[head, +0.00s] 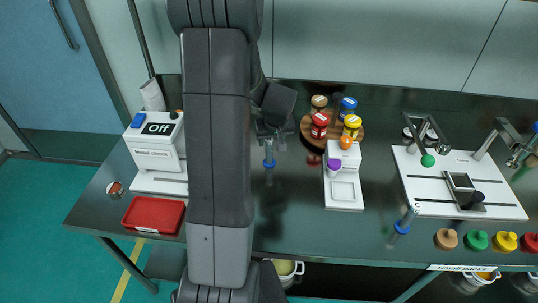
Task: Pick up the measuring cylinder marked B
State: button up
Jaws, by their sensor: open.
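My gripper (270,132) is open over the middle of the dark bench, left of the white balance. A slim cylinder with a blue ring-like part (269,162) shows right below the fingers. I cannot tell whether it stands between them or just beyond them. Another clear cylinder with a blue part (402,226) is at the front edge of the white sieve plate. No letter is readable on either one, so I cannot tell which is marked B.
Several capped jars stand on a round wooden stand (307,128) behind the white balance (344,188). The white plate (463,203) carries metal fixtures. Coloured knobs (476,240) line the right front.

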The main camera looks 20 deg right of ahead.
aim_at(269, 148)
jog(key=shift+p+x, duration=0.45)
jog(key=shift+x, duration=2.7)
jog(key=shift+s+a+f, duration=0.1)
jog(key=shift+s, duration=0.1)
grip_shut()
